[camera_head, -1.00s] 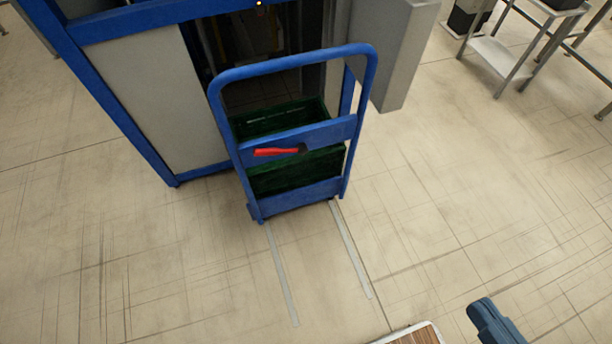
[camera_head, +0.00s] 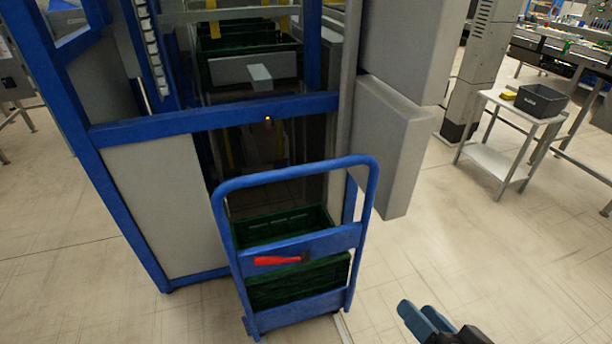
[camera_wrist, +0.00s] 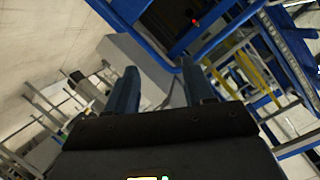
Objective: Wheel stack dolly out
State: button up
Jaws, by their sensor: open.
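The stack dolly (camera_head: 296,243) is a blue frame with a tall looped handle and two crossbars, the upper one carrying a red grip (camera_head: 277,260). It stands upright in the opening of the blue-framed machine. Green crates (camera_head: 285,226) are stacked on it behind the bars. My gripper (camera_head: 415,312) is at the lower right of the head view, right of the dolly and apart from it. In the wrist view my gripper (camera_wrist: 160,85) shows two blue fingers spread apart with nothing between them. The dolly's wheels are mostly hidden.
The machine frame (camera_head: 215,118) and its grey panels (camera_head: 385,140) surround the dolly at the back and sides. A small metal table (camera_head: 505,120) with a dark bin (camera_head: 540,100) stands at the right. The tiled floor to the right of the dolly is clear.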

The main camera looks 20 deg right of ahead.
jog(key=w+a+m+y+b, duration=0.15)
jog(key=w+m, duration=0.25)
jog(key=w, duration=1)
jog(key=m+y+b, duration=0.2)
jog(key=m+y, duration=0.1)
jog(key=y, duration=0.1)
send_near(305, 174)
jog(key=r+x, duration=0.1)
jog(key=x, duration=0.3)
jog(key=shift+w+a+f, duration=0.1)
jog(key=shift+w+f, duration=0.15)
jog(key=shift+f, duration=0.2)
jog(key=shift+x, duration=3.6)
jog(key=shift+c, duration=0.3)
grip_shut()
